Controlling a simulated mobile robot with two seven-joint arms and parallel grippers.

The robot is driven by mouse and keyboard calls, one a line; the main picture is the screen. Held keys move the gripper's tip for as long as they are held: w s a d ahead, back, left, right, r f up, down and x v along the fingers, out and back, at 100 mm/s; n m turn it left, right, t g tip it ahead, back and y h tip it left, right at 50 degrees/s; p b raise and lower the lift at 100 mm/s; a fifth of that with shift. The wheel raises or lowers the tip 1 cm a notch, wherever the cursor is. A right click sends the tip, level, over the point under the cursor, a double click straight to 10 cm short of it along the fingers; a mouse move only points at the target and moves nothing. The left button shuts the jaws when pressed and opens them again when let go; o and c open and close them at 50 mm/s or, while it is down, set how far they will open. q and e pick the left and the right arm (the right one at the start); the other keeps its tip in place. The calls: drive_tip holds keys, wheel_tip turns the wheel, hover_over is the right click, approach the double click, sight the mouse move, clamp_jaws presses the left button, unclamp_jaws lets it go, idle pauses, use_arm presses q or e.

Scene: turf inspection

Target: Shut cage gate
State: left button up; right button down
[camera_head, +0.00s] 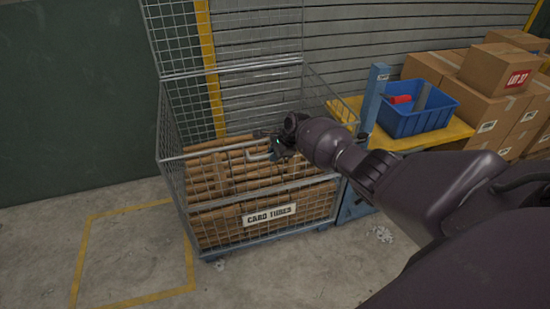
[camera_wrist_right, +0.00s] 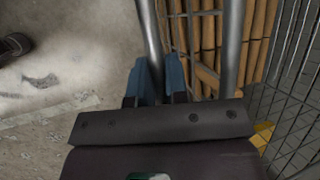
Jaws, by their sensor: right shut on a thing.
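The wire mesh cage (camera_head: 177,185) stands on the concrete floor, filled with brown card tubes (camera_head: 215,185). I cannot tell whether the gate is fully closed. My left gripper is not in view.
A blue post (camera_head: 375,95) and a yellow-topped table (camera_head: 425,136) with a blue bin (camera_head: 418,118) stand right of the cage. Cardboard boxes (camera_head: 495,68) are stacked beyond. Floor inside the yellow marking (camera_head: 130,250) at left is clear.

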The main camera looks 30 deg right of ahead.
drive_tip(key=shift+w+d+r, duration=0.2)
drive_tip(key=shift+w+r, duration=0.3)
drive_tip(key=shift+w, duration=0.25)
drive_tip(key=c, duration=1.1)
unclamp_jaws()
drive_tip(key=shift+w+f, duration=0.15)
drive_tip(key=shift+c, duration=0.2)
drive_tip(key=shift+s+f, duration=0.2)
drive_tip(key=shift+r, duration=0.1)
drive_tip(key=p+v, duration=0.4)
drive_tip(key=v, duration=0.6)
drive_tip(key=shift+s+r+p, duration=0.2)
drive_tip(key=shift+s+p, duration=0.05)
drive_tip(key=shift+p, duration=0.1)
